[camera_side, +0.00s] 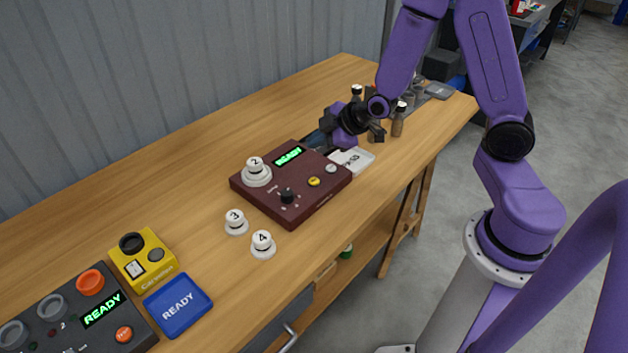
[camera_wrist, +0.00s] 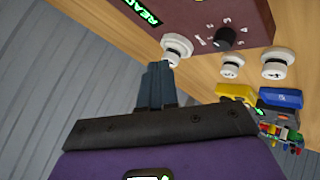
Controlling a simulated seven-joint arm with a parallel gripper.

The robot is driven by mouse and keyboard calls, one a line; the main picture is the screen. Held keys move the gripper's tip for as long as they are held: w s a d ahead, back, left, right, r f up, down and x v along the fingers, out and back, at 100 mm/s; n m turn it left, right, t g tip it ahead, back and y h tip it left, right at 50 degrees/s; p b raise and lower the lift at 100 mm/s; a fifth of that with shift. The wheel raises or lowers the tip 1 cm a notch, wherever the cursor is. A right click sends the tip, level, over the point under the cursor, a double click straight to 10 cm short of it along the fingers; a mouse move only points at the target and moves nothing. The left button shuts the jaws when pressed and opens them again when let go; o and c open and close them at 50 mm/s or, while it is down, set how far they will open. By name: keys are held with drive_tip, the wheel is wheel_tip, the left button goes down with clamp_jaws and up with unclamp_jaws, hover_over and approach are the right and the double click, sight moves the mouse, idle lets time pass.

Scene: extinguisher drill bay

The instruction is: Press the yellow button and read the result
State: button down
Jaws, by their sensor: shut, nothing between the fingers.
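The dark red box (camera_side: 292,212) sits on the wooden bench, with a lit green display (camera_side: 289,156) that appears to read READY. Its yellow button (camera_side: 314,181) is on the top face, right of the black knob (camera_side: 287,196). My gripper (camera_side: 314,141) is shut and empty, near the far edge of the box beyond the display, apart from the yellow button.
White pieces marked 3 (camera_side: 236,222) and 4 (camera_side: 262,245) stand in front of the box. A white tray (camera_side: 362,160) and small bottles (camera_side: 398,120) are on its right. A yellow device (camera_side: 143,262), blue READY panel (camera_side: 178,305) and dark console (camera_side: 125,330) lie front left.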

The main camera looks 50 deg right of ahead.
sight(317, 182)
drive_tip(key=shift+f, duration=0.1)
drive_tip(key=shift+f, duration=4.3)
drive_tip(key=shift+f, duration=0.1)
drive_tip(key=shift+f, duration=0.35)
drive_tip(key=shift+f, duration=0.4)
drive_tip(key=shift+r, duration=0.85)
